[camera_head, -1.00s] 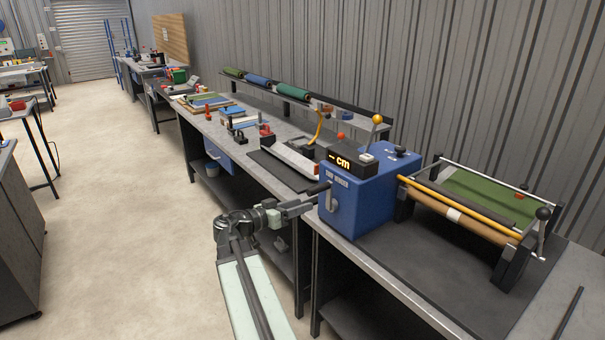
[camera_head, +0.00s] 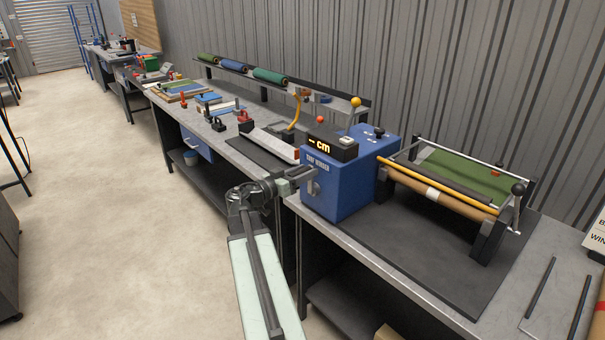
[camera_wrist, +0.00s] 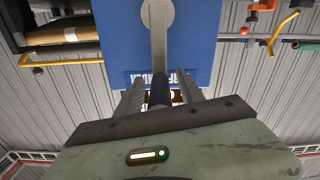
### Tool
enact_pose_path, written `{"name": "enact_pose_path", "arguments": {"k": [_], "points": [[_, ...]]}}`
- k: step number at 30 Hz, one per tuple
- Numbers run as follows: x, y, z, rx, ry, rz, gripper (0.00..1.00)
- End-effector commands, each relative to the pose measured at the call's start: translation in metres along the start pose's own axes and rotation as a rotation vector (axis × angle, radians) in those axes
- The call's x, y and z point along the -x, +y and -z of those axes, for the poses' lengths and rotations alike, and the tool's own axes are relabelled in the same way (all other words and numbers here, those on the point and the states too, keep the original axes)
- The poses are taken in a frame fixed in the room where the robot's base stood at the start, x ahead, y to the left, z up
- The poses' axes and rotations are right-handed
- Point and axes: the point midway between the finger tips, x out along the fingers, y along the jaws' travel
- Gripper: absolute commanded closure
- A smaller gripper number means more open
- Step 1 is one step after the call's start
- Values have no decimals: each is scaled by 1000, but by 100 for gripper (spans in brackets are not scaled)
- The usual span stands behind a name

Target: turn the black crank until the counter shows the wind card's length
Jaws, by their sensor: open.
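The blue turf winder (camera_head: 350,185) stands on the bench, and its black counter (camera_head: 328,147) shows a dash and "cm" in orange. In the wrist view the crank's grey hub (camera_wrist: 157,13) and arm lead to the black crank handle (camera_wrist: 159,92). My gripper (camera_head: 303,173) is open at the handle. In the wrist view its two fingers (camera_wrist: 159,80) stand on either side of the handle; I cannot tell whether they touch it. A white card (camera_head: 597,238), possibly the wind card, is cut off at the right edge, its length unreadable.
A roller frame (camera_head: 448,190) with green turf and a brown roll stands right of the winder. Two dark rods (camera_head: 541,287) lie at the bench's right. The floor (camera_head: 110,220) at left is clear.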

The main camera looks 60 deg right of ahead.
Motion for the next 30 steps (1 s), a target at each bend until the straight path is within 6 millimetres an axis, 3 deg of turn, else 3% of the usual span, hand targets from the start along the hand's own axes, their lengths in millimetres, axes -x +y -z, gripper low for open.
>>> {"name": "enact_pose_path", "arguments": {"k": [2, 7, 30], "points": [[0, 0, 0, 0, 0, 0, 55], [1, 0, 0, 0, 0, 0, 100], [2, 0, 0, 1, -1, 1, 100]]}}
